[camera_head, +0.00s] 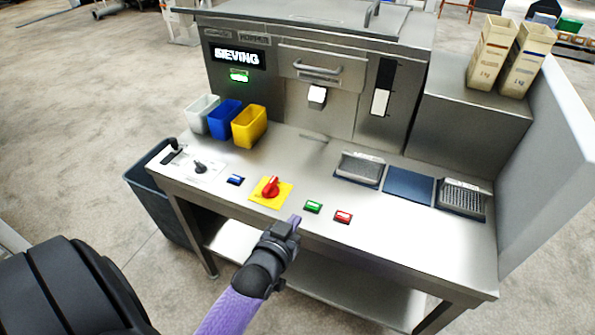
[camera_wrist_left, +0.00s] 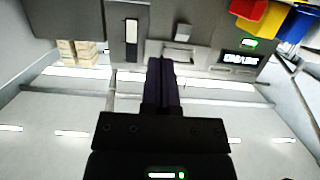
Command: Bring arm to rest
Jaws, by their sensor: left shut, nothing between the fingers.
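My left gripper (camera_head: 294,222) reaches in from the bottom of the head view and is shut and empty. Its fingertips are close to the front edge of the steel counter (camera_head: 385,228), left of the green button (camera_head: 313,207). In the left wrist view the closed dark fingers (camera_wrist_left: 162,75) point toward the machine front, which appears upside down. The red rotary switch (camera_head: 271,187) on its yellow plate sits just beyond the gripper. The red button (camera_head: 343,217) is to the right. My right gripper is not in view.
The sieving machine (camera_head: 315,75) stands at the back, its display reading "SIEVING". White, blue and yellow bins (camera_head: 249,126) stand at the left. Two cartons (camera_head: 492,52) stand on a side box. Floor at the left is mostly clear.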

